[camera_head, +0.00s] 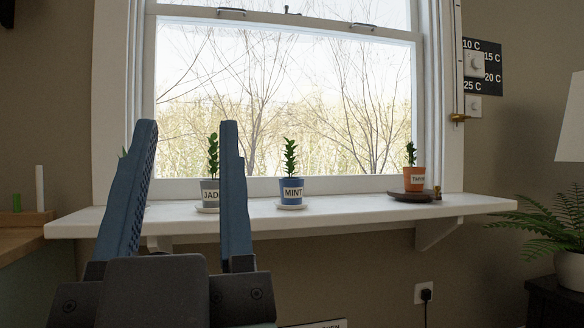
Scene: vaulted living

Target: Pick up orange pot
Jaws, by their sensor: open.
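The orange pot (414,184) stands upright at the right end of the white window shelf (340,213), on a dark dish (409,196). It holds a small green plant and carries a white label. My gripper (187,130) is at the left of the view, with its two blue fingers pointing up and spread apart. It is open, with nothing held. The orange pot is well to the right of the fingers and not touched by them.
A blue pot labelled MINT (292,190) stands mid-shelf on a white saucer. A grey pot (209,192) labelled JAD is partly hidden behind my right finger. A fern (560,230) and lampshade are at far right.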

